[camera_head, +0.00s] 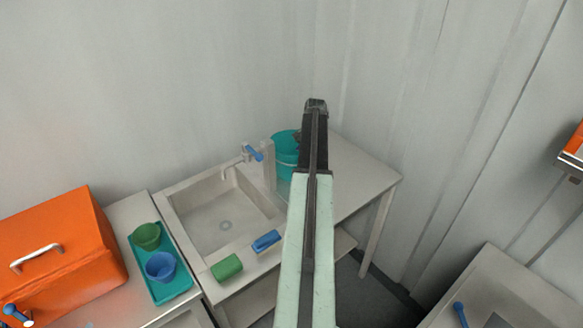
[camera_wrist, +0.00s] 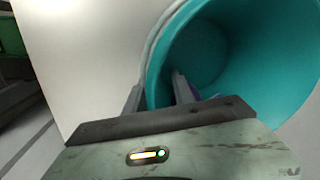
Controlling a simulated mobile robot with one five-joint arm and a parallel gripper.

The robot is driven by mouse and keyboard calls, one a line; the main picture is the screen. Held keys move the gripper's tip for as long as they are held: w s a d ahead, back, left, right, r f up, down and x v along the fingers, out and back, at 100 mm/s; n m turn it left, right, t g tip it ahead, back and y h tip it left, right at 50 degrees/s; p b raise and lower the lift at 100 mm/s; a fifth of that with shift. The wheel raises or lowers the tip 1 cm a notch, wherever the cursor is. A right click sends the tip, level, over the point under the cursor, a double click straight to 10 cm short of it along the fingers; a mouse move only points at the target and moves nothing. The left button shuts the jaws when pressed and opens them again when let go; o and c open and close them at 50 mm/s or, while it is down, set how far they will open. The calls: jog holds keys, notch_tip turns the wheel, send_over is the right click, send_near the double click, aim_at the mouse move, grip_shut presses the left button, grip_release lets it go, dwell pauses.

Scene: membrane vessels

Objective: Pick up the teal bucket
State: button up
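The teal bucket (camera_head: 284,147) stands on the worktop to the right of the sink, partly hidden behind my arm in the head view. In the wrist view the teal bucket (camera_wrist: 265,90) fills the upper right, with its open mouth and inside showing. My gripper (camera_wrist: 157,90) is at its rim. One finger is outside the bucket and the other inside, with the wall between them. The fingers stand apart, and a gap seems to show beside the wall. My arm hides the fingers in the head view.
The sink (camera_head: 222,212) with its tap (camera_head: 240,160) is left of the bucket. A blue sponge (camera_head: 266,241) and a green block (camera_head: 227,267) lie on its front edge. A teal tray (camera_head: 172,287) with two cups and an orange box (camera_head: 62,258) are further left. The worktop right of the bucket (camera_head: 362,175) is clear.

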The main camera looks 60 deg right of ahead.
jog(key=shift+f, duration=0.2)
grip_shut()
dwell(1.3)
